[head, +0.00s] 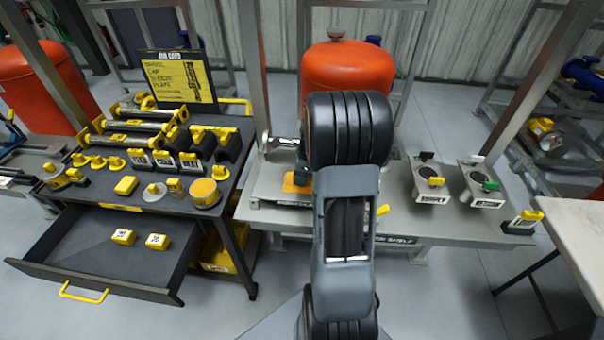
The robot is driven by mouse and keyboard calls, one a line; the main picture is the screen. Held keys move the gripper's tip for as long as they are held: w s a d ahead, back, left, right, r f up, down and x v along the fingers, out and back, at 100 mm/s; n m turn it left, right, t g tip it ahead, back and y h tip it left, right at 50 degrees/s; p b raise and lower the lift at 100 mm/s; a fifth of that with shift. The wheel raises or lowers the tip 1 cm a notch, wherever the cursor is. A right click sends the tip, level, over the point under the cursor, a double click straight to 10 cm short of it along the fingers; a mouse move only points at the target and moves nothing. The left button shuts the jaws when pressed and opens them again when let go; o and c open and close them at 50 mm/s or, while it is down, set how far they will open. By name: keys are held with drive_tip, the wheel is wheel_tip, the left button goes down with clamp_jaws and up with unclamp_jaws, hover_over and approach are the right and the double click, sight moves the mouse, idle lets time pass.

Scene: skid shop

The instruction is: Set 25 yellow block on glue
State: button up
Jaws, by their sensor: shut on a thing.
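My arm fills the middle of the head view and hides my gripper and anything in it. A small yellow piece (383,209) shows just right of my arm, over the grey bench; I cannot tell whether it is held or lying there. Two yellow blocks with white number labels lie in the open drawer, a left one (123,237) and a right one (157,241). The right label seems to read 30; the left one is too small to read. I cannot make out a 25 or a place marked glue.
The grey bench (405,228) bears an orange part (297,184) left of my arm and two grey stations (432,183) (482,186) at right. The black cart (225,180) with its open drawer (85,262) stands left. A pale table (570,225) edges in at right.

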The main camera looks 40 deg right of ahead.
drive_tip(key=shift+f, duration=0.3)
idle(0.5)
drive_tip(key=o, duration=0.9)
drive_tip(key=shift+c, duration=0.6)
drive_tip(key=shift+r, duration=0.1)
wheel_tip(320, 180, up, 8)
drive_tip(key=p, duration=0.7)
